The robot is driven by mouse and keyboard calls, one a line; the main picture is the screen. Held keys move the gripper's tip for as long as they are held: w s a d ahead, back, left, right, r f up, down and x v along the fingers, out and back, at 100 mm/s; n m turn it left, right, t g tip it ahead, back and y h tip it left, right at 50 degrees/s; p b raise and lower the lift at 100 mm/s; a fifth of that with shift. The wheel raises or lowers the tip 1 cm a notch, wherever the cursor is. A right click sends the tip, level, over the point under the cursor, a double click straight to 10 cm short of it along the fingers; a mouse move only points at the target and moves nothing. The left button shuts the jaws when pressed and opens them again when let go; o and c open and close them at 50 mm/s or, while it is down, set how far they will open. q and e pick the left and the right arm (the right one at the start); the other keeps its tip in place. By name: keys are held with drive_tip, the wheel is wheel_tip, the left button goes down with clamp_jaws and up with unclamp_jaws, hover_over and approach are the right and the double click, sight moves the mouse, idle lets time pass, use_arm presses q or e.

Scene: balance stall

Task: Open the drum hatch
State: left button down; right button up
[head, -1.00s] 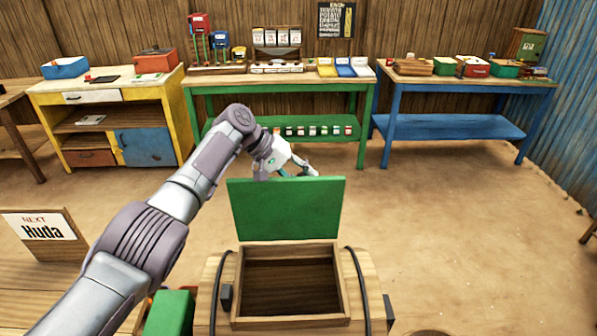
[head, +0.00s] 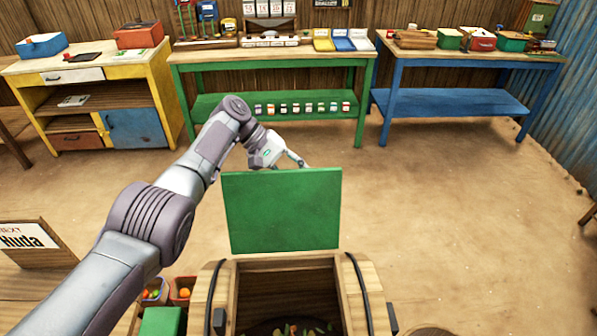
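The green hatch lid (head: 281,210) stands upright at the far side of the wooden drum's (head: 205,290) opening. The opening (head: 290,290) is uncovered, with dark wooden walls and several small coloured pieces at the bottom. My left arm reaches in from the left. My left gripper (head: 285,155) is behind the top edge of the lid, with its fingertips mostly hidden by it. I cannot tell whether it touches the lid or whether it is open. My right gripper is not in view.
A green table (head: 180,80) with jars on its shelf stands behind. A blue table (head: 385,95) is right of it, a yellow cabinet (head: 165,85) left. A sign (head: 25,240) and small bins (head: 180,290) are left of the drum.

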use_arm(q)
drive_tip(key=c, duration=0.8)
unclamp_jaws()
drive_tip(key=shift+o, duration=0.2)
drive_tip(key=v, duration=0.7)
drive_tip(key=shift+a+r, duration=0.15)
drive_tip(key=shift+r, duration=0.1)
